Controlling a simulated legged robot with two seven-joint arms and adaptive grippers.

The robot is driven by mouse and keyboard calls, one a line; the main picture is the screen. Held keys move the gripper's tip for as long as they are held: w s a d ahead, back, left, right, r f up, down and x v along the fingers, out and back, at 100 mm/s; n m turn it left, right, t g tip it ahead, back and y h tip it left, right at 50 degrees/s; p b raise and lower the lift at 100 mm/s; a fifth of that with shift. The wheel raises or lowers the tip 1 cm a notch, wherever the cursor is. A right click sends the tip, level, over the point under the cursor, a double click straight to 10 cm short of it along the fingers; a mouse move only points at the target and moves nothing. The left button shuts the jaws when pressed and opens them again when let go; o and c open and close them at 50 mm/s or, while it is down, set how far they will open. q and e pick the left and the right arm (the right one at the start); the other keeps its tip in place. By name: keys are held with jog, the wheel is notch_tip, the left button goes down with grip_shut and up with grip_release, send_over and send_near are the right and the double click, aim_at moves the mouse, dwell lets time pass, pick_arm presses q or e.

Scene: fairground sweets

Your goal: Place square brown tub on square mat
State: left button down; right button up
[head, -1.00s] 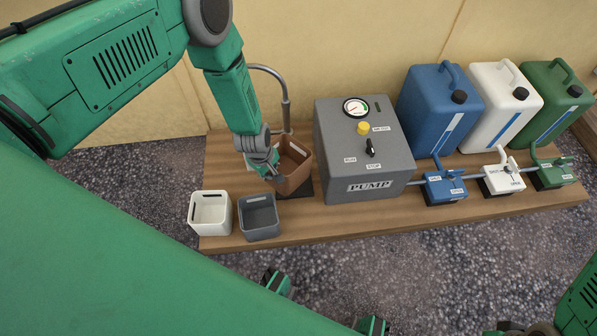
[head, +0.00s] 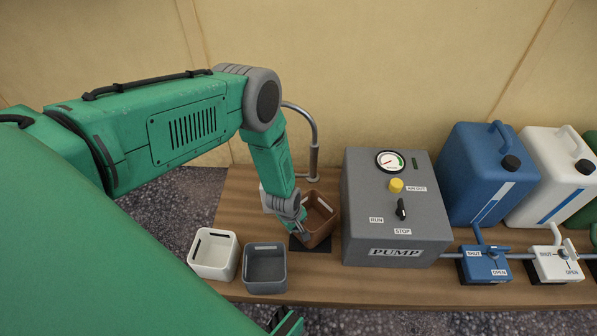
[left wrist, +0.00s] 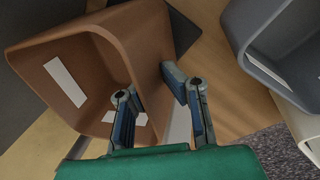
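The square brown tub (head: 322,216) is tilted over the dark square mat (head: 322,246), near the pump box's left side. The tub covers much of the mat; I cannot tell whether its lower edge touches it. My left gripper (head: 301,233) is at the tub's near left wall. In the left wrist view the tub (left wrist: 135,38) opens toward the left. One finger of the gripper (left wrist: 152,105) is inside the tub and the other outside, with the wall pinched between them.
A white tub (head: 214,254) and a grey tub (head: 265,268) stand left on the wooden board (head: 340,286). The grey pump box (head: 395,210) is close on the right. A bent metal pipe (head: 314,150) rises behind. Blue (head: 490,180) and white (head: 550,185) canisters stand farther right.

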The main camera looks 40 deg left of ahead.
pick_arm(q)
jog(key=f, duration=0.1)
jog(key=f+b, duration=0.1)
jog(key=f, duration=0.1)
jog(key=shift+a+f, duration=0.25)
jog(key=shift+f, duration=0.1)
jog(key=shift+s+d+r, duration=0.1)
jog(key=shift+d+r, duration=0.1)
jog(key=c, duration=1.7)
grip_release()
